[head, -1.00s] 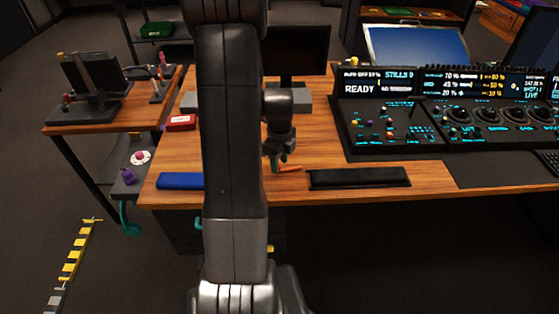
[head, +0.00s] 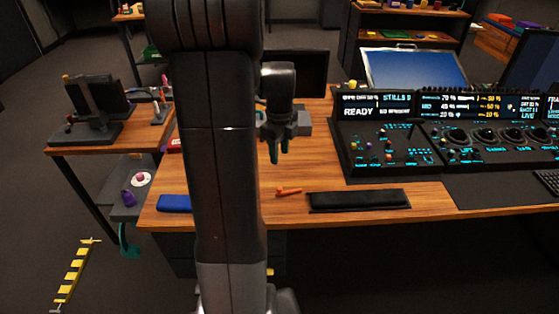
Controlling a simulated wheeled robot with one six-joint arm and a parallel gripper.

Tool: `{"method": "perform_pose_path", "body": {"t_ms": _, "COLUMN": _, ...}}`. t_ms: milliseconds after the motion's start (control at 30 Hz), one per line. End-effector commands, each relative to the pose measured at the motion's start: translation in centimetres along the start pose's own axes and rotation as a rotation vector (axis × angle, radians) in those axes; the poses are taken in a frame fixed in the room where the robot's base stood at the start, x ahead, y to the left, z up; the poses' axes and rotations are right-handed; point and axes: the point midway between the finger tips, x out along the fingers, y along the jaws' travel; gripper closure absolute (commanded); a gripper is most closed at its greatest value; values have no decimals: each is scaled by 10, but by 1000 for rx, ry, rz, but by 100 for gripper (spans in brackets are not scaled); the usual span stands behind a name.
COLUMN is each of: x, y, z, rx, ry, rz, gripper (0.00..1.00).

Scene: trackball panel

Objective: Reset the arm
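My gripper (head: 279,152) hangs above the wooden desk (head: 234,283) in the head view, pointing down, to the right of my own upright arm link.
The control panel (head: 390,150) with lit screens stands right of the gripper. A black wrist rest (head: 358,200) lies at the desk's front edge. A blue item (head: 174,203) is partly hidden by my arm. A dark monitor (head: 300,72) stands behind the gripper.

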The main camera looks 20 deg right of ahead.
Motion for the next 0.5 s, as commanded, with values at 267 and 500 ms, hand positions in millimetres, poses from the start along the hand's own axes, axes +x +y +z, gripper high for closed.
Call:
{"method": "perform_pose_path", "body": {"t_ms": 267, "x": -5, "y": 0, "z": 0, "rx": 0, "ry": 0, "rz": 1, "gripper": 61}}
{"method": "perform_pose_path", "body": {"t_ms": 500, "x": 0, "y": 0, "z": 0, "rx": 0, "ry": 1, "rz": 2, "gripper": 61}}
